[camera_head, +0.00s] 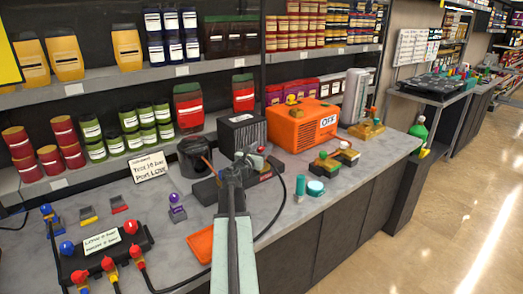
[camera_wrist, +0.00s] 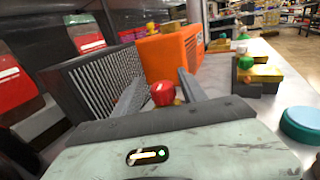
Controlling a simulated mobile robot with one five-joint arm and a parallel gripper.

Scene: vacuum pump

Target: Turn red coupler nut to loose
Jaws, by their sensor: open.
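A red nut (camera_wrist: 163,93) shows in the wrist view between the two grey fingers of my gripper (camera_wrist: 158,78). The fingers are spread, with visible gaps on both sides of it. In the head view a small red part (camera_head: 262,149) shows just right of my gripper (camera_head: 246,157), over the dark pump base. A black finned block (camera_head: 242,131) stands behind it; its fins also show on the left in the wrist view (camera_wrist: 100,80). The nut's lower part is hidden by my gripper body.
An orange box (camera_head: 290,122) labelled OFF stands behind to the right. A teal puck (camera_head: 316,188) and small coloured blocks sit to the right. Stocked shelves back the bench.

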